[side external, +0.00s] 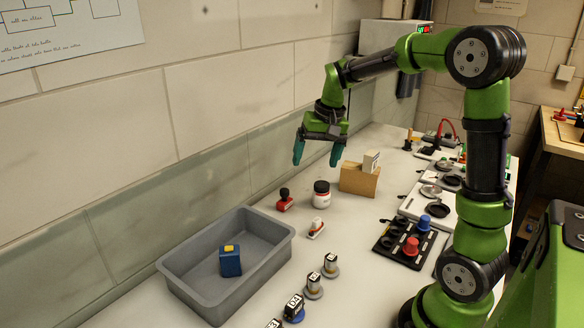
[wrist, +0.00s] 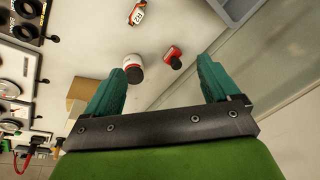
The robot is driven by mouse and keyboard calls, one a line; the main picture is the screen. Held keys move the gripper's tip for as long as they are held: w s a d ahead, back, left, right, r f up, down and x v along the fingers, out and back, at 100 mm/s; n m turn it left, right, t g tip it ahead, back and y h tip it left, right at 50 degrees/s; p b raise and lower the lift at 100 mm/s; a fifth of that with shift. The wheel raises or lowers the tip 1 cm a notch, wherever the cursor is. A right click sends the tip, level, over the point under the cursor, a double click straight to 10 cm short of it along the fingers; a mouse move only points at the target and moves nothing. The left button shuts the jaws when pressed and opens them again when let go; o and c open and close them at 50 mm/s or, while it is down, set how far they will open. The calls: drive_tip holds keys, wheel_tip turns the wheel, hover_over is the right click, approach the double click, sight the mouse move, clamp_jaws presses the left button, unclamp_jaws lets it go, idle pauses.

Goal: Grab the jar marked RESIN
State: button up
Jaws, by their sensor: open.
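A small white jar (side external: 321,200) with a dark lid and a reddish band stands upright on the bench; its lettering is too small to read. The jar also shows in the wrist view (wrist: 133,70), close to the left finger in the picture. My gripper (side external: 318,155) is open and empty, fingers pointing down, above the bench and apart from the jar. Both teal fingers show in the wrist view (wrist: 162,66), with nothing between them touching either one.
A red stamp-like item (side external: 285,201) stands left of the jar, and a small red-and-white item (side external: 316,229) lies in front. A cardboard box (side external: 357,182) is right of the jar. A grey bin (side external: 174,280) holds a blue box (side external: 230,264). Several labelled pieces line the front.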

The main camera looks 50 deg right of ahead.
drive_tip(key=m+g, duration=0.1)
drive_tip(key=g, duration=0.1)
hover_over(321, 194)
wheel_tip(321, 194, down, 4)
drive_tip(key=w+d+r, duration=0.1)
drive_tip(key=d, duration=0.2)
drive_tip(key=shift+g, duration=0.3)
drive_tip(key=f, duration=1)
drive_tip(key=shift+a, duration=0.4)
drive_tip(key=shift+a+f, duration=0.15)
drive_tip(key=shift+f, duration=3.1)
drive_tip(key=c, duration=1.2)
drive_tip(key=shift+r, duration=0.2)
